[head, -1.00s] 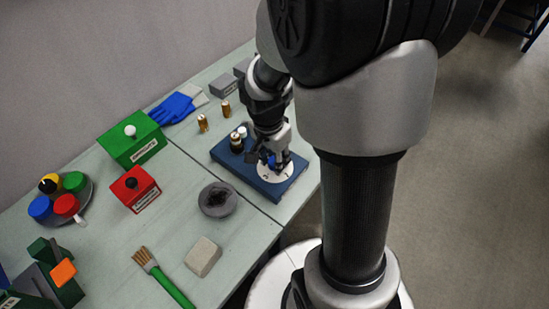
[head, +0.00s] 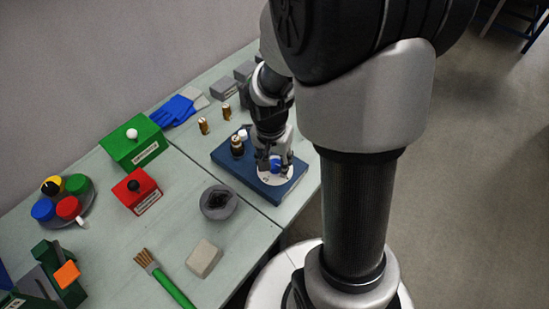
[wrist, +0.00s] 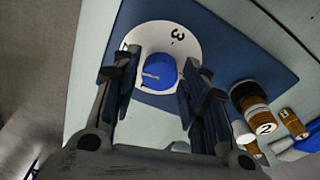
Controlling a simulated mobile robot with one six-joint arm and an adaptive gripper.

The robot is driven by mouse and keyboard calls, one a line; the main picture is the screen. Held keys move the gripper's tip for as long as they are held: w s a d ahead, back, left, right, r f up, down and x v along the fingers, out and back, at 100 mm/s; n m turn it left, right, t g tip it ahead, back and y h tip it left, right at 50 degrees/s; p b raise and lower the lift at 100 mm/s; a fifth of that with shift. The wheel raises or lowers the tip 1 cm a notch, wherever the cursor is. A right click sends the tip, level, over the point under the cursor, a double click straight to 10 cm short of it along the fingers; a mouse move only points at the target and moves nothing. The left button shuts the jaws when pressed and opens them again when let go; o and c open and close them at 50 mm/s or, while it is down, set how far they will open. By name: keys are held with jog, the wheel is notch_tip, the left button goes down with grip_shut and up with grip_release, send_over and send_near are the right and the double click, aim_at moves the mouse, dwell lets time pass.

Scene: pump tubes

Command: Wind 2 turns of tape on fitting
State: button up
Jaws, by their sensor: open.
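A blue board (head: 225,152) lies at the table's right edge. On it is a white disc (head: 264,178) marked 3, with a blue knob-like piece (head: 276,166) at its middle. In the wrist view the disc (wrist: 187,40) and the blue piece (wrist: 158,72) lie between my fingers. My gripper (head: 275,163) is open, pointing down with one finger on each side of the blue piece (wrist: 160,85); contact cannot be told. A black-and-brass fitting (head: 237,146) stands on the board behind my gripper. A small white piece (head: 242,133) is beside it. No tape strip can be made out.
Brass pieces (head: 203,126) stand behind the board. A grey bowl (head: 218,202), beige block (head: 204,258), brush (head: 165,280), red box (head: 137,190), green box (head: 135,143) and round tray (head: 88,213) of coloured caps lie left. Blue gloves (head: 178,110) lie at the back.

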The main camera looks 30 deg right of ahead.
jog(key=n+p, duration=0.2)
jog(key=n, duration=0.3)
jog(key=shift+s+y, duration=0.1)
jog(key=shift+y, duration=0.2)
jog(key=n+p, duration=0.1)
jog(key=n, duration=0.1)
jog(key=shift+d+n+t, duration=0.1)
jog(key=shift+n+t, duration=0.2)
jog(key=shift+n, duration=0.1)
jog(key=n+b, duration=0.1)
jog(key=n, duration=0.2)
jog(key=shift+n+y, duration=0.3)
jog(key=shift+n, duration=0.1)
jog(key=shift+f+n+b, duration=0.2)
jog(key=shift+n+b, duration=0.5)
jog(key=shift+n, duration=0.1)
jog(key=shift+r+n+b, duration=0.15)
jog(key=shift+n+b, duration=0.2)
jog(key=shift+n, duration=0.55)
jog(key=c, duration=0.9)
jog(key=shift+c, duration=0.2)
